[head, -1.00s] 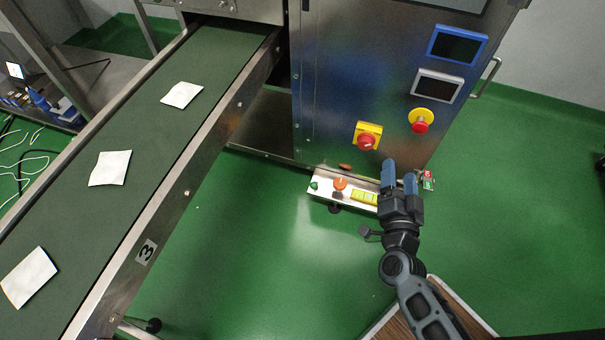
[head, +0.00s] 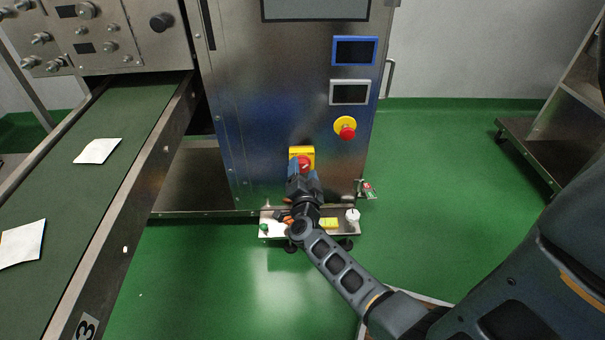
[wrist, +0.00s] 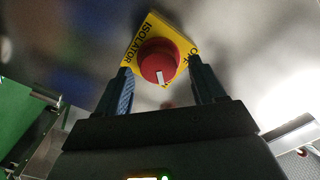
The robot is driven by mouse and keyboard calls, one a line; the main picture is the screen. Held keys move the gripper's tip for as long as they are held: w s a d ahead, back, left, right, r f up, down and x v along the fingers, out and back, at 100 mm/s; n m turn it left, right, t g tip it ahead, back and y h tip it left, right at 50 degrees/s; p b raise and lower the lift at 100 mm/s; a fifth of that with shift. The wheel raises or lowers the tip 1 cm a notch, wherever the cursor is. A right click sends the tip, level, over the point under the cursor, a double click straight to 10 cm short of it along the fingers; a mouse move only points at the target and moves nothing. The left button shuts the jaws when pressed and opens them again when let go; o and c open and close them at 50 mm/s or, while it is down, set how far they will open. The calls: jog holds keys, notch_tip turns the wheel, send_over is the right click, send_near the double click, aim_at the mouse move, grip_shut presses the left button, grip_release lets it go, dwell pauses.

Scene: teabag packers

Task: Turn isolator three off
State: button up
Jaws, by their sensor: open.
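The isolator is a red rotary knob (wrist: 158,64) on a yellow plate (wrist: 187,47) fixed to the steel cabinet front. In the wrist view the plate reads "ISOLATOR" and "OFF", and the knob has a white pointer mark. My gripper (wrist: 162,88) is open, with one finger to each side of the knob and a gap on both sides. In the head view my gripper (head: 306,171) is in front of the knob (head: 303,161) and hides its lower part; the yellow plate (head: 302,150) shows above. The conveyor beside it carries a "3" label (head: 86,325).
A red emergency stop button (head: 347,132) on a yellow base sits up and right of the isolator. Two small displays (head: 355,51) are above it. A low shelf (head: 270,217) with small items juts out below. Green floor is clear to the right.

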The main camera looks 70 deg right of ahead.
jog(key=shift+w+d, duration=0.15)
jog(key=shift+d, duration=0.25)
jog(key=shift+c, duration=0.3)
jog(key=c, duration=1)
